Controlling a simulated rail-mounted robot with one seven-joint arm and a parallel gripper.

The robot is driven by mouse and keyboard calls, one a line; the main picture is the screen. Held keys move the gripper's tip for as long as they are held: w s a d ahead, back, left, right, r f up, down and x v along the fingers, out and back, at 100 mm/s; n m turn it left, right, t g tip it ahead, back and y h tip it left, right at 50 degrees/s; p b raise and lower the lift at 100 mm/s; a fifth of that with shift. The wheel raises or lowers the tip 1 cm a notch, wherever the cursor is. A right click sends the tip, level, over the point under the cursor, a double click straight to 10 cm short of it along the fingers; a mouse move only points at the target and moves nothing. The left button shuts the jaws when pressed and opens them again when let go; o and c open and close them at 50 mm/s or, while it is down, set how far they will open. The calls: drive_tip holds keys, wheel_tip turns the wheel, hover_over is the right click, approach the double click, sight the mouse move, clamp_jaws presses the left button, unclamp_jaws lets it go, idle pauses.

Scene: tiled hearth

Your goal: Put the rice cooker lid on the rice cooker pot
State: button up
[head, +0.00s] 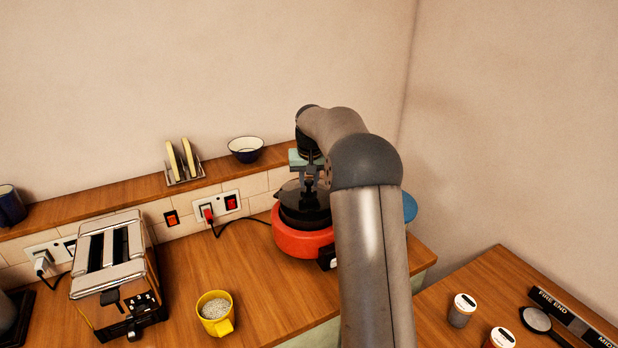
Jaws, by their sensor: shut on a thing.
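The rice cooker pot (296,243) is red with a black band and stands on the wooden counter near the right-hand end. The dark rice cooker lid (290,197) is over the top of the pot and looks roughly level. My gripper (311,184) points down above the pot and is shut on the lid at its top. I cannot tell whether the lid's rim touches the pot or hangs just above it. My arm hides the right side of both the pot and the lid.
A toaster (112,262) and a yellow mug (214,318) stand to the left. A bowl (245,147) and a toast rack (184,166) sit on the ledge behind. A blue round thing (410,207) shows partly behind my arm. Jars (461,310) stand on the right-hand counter.

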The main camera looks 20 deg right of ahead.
drive_tip(key=shift+b+x, duration=0.35)
drive_tip(key=shift+x, duration=0.45)
drive_tip(key=shift+s+f+b, duration=0.2)
drive_tip(key=shift+f+b, duration=0.4)
drive_tip(key=shift+f, duration=0.3)
drive_tip(key=o, duration=1.1)
drive_tip(key=shift+c, duration=0.2)
drive_tip(key=b+v, duration=0.1)
drive_tip(key=v, duration=1.6)
drive_tip(key=shift+a+r+b, duration=0.15)
drive_tip(key=shift+b, duration=0.15)
drive_tip(key=shift+s, duration=0.1)
